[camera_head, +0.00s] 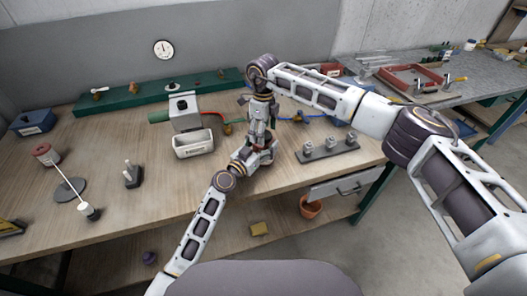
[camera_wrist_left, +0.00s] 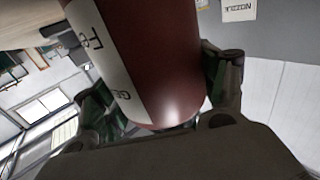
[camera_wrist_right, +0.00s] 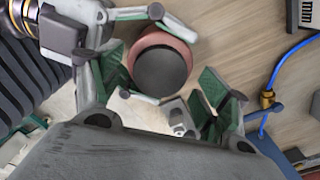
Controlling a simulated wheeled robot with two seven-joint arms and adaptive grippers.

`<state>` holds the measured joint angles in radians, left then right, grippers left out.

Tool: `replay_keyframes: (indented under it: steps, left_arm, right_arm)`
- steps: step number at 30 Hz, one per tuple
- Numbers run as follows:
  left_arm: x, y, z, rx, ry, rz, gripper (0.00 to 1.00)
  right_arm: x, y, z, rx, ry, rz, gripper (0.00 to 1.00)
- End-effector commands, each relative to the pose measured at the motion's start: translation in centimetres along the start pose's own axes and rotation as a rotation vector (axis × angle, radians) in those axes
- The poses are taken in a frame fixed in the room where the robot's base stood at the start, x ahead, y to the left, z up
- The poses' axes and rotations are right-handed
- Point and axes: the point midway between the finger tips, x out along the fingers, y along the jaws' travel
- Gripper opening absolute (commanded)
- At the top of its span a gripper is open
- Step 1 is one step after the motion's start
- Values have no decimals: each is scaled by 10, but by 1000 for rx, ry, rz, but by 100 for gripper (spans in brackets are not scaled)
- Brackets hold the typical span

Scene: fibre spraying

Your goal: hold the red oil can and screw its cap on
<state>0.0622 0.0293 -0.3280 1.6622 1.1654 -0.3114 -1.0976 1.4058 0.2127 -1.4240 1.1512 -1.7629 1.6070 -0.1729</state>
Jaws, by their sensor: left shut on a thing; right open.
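The red oil can (camera_wrist_left: 165,60), with a white lettered label, fills the middle of the left wrist view. My left gripper (camera_wrist_left: 160,98) is shut on it, with one finger on each side. In the right wrist view the can (camera_wrist_right: 185,45) is seen from above as a red rim around a dark grey round top. I cannot tell whether that dark disc is the cap. In the head view both grippers meet above the bench and hide the can.
A white bin (camera_head: 193,144) stands left of the grippers on the wooden bench (camera_head: 110,190). A grey block with several fittings (camera_head: 328,150) stands to the right. A blue hose with a brass fitting (camera_wrist_right: 267,98) lies close by.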

Motion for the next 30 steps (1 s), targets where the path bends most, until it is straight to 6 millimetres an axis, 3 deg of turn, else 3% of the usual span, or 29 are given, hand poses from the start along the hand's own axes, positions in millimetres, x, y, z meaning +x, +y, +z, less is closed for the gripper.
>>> replay_keyframes:
  steps: [21, 30]
  left_arm:
    - [0, 0, 0, 0, 0, 0, 6]
    - [0, 0, 0, 0, 0, 0, 6]
  right_arm:
    - [-94, 0, 1, 0, -2, -1, 76]
    - [-113, 0, 0, 0, 0, 0, 76]
